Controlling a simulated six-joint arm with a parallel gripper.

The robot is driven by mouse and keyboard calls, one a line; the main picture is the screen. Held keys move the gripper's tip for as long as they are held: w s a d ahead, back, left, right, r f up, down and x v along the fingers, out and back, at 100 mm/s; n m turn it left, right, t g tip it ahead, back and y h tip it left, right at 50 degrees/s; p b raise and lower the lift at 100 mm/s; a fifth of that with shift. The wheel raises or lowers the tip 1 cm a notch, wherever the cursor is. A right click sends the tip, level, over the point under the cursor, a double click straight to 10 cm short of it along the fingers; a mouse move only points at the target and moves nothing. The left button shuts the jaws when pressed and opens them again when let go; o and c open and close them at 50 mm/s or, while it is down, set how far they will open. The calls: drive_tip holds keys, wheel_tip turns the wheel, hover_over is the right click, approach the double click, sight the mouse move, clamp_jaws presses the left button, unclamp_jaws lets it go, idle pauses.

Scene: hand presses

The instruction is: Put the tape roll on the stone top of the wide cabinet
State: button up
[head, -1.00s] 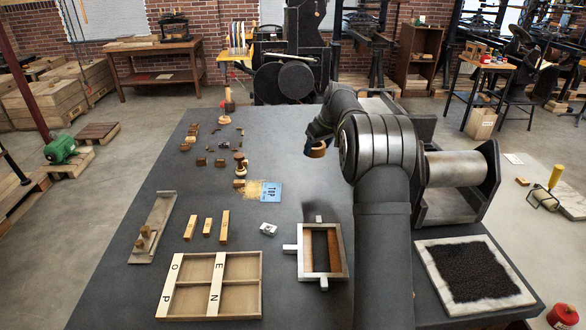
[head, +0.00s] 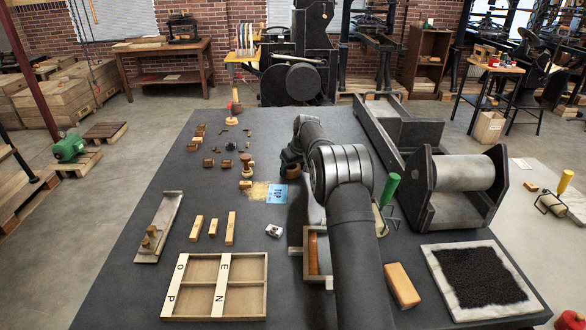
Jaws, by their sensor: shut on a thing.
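My gripper (head: 291,163) points down over the middle of the dark grey tabletop (head: 335,125), to the right of the blue card. It is shut on a small brown round thing, which I take to be the tape roll; my wrist hides much of it. A little blue shows at its lower edge. It looks close above the tabletop, but I cannot tell whether it touches. The wide dark grey surface looks like the stone top; the cabinet body beneath it is hidden.
A green-handled roller (head: 389,190), a wooden block (head: 402,286) and a press (head: 465,170) stand right. Bare top lies beyond my gripper.

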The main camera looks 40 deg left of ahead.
drive_tip(key=shift+f, duration=0.15)
drive_tip(key=o, duration=1)
drive_tip(key=v, duration=1.2)
drive_tip(key=x, duration=1.1)
drive_tip(key=shift+f, duration=0.1)
drive_tip(key=shift+w+a+f, duration=0.1)
drive_tip(key=shift+a+f, duration=0.1)
drive_tip(key=shift+a, duration=0.05)
drive_tip(key=shift+r, duration=1.9)
